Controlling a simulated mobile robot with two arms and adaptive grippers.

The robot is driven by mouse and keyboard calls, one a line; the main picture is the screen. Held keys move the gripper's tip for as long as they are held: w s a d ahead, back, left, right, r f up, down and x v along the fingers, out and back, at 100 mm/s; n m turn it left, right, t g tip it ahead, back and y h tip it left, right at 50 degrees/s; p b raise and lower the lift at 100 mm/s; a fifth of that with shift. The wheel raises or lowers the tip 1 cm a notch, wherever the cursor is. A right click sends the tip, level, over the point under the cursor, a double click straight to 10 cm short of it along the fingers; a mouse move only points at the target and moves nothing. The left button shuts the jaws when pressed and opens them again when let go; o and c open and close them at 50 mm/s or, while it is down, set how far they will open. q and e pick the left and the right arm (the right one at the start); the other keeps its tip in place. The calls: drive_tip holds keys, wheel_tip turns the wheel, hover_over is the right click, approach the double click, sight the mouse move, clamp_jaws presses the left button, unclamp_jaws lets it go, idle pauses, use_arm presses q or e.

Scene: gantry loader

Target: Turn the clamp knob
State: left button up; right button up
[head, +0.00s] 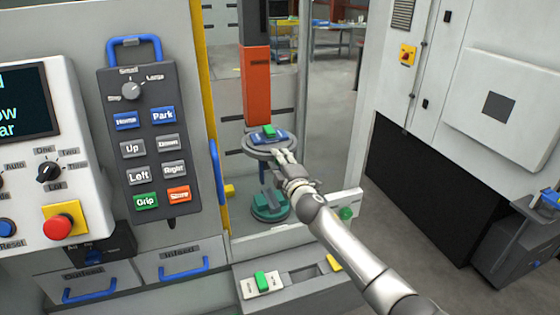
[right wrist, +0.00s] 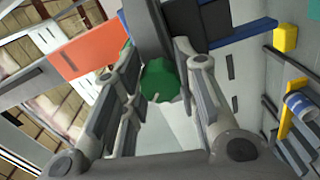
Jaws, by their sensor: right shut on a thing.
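The clamp knob looks to be the green lobed knob (right wrist: 165,80) between the fingers of my right gripper (right wrist: 156,58) in the right wrist view. My fingers are closed in on both sides of it. In the head view my right gripper (head: 284,156) is at the near edge of the round grey plate (head: 258,150) under the orange column (head: 256,85). The knob is hidden there behind my gripper. A blue part with a green block (head: 268,131) sits on top of the plate. My left gripper is not in view.
A green-topped round fixture (head: 270,206) stands below the plate. A button pendant (head: 146,135) and a blue handle (head: 216,170) are to the left. A glass panel and frame post surround the bay. A tray with a green block (head: 261,282) is in front.

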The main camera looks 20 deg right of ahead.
drive_tip(key=shift+f, duration=0.1)
drive_tip(key=o, duration=1.1)
drive_tip(key=shift+c, duration=0.2)
drive_tip(key=shift+s, duration=0.15)
drive_tip(key=s, duration=1.1)
drive_tip(key=shift+s+d, duration=0.25)
drive_tip(key=shift+s, duration=0.15)
